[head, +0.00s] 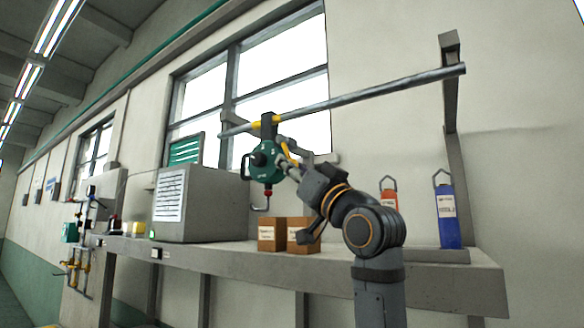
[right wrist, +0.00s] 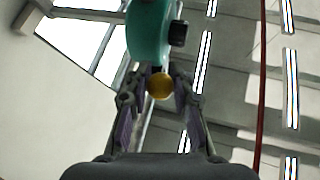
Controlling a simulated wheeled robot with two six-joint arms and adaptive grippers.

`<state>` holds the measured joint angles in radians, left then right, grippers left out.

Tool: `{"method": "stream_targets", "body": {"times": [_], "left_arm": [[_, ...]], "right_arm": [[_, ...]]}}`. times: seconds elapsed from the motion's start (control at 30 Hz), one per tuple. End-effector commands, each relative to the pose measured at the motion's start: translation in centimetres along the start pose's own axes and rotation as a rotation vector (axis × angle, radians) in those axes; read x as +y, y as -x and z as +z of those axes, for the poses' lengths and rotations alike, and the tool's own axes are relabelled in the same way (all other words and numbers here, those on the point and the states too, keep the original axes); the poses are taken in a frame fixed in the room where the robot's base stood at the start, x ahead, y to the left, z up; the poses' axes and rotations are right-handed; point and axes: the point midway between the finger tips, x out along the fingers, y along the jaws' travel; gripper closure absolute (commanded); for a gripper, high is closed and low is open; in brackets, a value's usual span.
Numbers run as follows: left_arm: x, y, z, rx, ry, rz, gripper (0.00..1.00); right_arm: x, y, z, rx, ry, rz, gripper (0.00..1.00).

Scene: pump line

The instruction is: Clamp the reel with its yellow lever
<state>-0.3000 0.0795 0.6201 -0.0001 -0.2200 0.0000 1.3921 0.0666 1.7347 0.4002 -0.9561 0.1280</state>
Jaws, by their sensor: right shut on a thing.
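The green reel (head: 264,163) hangs under a grey rail (head: 350,98) from a dark bracket (head: 268,126) with yellow parts beside it. A red piece and a hook hang below the reel. The yellow lever (head: 289,152) is at the reel's right side, partly hidden by my right gripper (head: 287,168). In the right wrist view, its round yellow knob (right wrist: 159,86) sits between the fingers of my right gripper (right wrist: 158,82), which is shut on the lever. The green reel (right wrist: 150,32) is just beyond the fingertips. My left gripper is not in view.
A wall bracket (head: 450,85) holds the rail's right end. Windows are behind the reel.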

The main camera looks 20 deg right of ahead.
Motion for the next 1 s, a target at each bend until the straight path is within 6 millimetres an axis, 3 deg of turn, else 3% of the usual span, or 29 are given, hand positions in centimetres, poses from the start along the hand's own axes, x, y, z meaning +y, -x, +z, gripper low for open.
{"method": "stream_targets", "body": {"times": [0.03,0.07,0.23,0.6,1.0], "left_arm": [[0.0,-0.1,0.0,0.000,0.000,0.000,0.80],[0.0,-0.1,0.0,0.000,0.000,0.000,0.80],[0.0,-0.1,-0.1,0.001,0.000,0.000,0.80],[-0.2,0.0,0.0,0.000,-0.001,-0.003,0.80],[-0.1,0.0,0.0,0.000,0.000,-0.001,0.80]], "right_arm": [[0.1,0.0,0.5,-0.010,-0.003,0.000,1.00],[0.1,0.0,0.5,-0.010,-0.003,0.000,0.74],[0.0,0.0,0.3,-0.007,-0.002,0.000,0.52],[0.1,0.8,0.1,-0.002,0.001,0.001,0.52],[0.1,9.8,0.2,-0.005,0.006,0.003,0.52]]}}
